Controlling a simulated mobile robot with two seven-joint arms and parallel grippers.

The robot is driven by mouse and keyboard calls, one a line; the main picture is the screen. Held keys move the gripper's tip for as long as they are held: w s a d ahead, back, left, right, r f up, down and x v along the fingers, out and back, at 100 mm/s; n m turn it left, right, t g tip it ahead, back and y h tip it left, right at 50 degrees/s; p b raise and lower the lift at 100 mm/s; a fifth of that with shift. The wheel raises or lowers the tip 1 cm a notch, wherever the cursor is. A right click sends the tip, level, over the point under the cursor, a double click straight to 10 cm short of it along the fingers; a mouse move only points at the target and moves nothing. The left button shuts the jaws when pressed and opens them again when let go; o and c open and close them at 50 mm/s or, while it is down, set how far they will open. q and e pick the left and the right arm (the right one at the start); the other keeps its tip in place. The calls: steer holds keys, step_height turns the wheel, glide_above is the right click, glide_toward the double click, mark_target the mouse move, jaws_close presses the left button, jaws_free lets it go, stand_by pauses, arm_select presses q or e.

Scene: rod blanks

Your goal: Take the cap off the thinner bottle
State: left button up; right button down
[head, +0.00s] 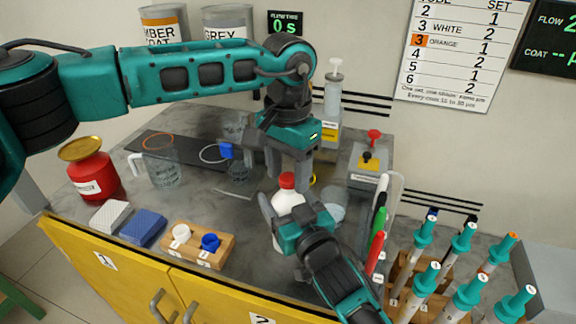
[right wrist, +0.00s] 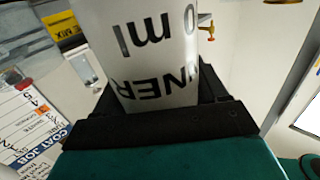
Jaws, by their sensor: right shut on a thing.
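The thinner bottle (head: 285,206) is white with a red cap (head: 287,181) on top. My right gripper (head: 292,214) is shut around the bottle's body. In the right wrist view the bottle (right wrist: 150,55) fills the space between the fingers, with part of the word "THINNER" showing. My left gripper (head: 277,168) points down just above the red cap, its fingers apart and empty. The cap is on the bottle; it is outside the right wrist view.
A glass jug (head: 160,170) and a red can (head: 94,175) stand at the left. A wooden block (head: 197,250) holds a white and a blue piece at the front. Several teal-topped rods (head: 462,238) stand at the right. A syringe-like dispenser (head: 332,115) stands behind.

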arm_select(q)
jaws_close()
steer(key=n, duration=0.5)
steer(key=shift+n, duration=0.3)
steer(key=n, duration=1.2)
steer(key=shift+n, duration=0.3)
steer(key=n, duration=0.3)
steer(key=shift+r+n, duration=0.1)
steer(key=shift+n, duration=0.3)
steer(key=n, duration=2)
steer(key=shift+d, duration=0.1)
steer(key=n, duration=1.2)
steer(key=shift+r, duration=0.1)
steer(key=shift+r, duration=0.1)
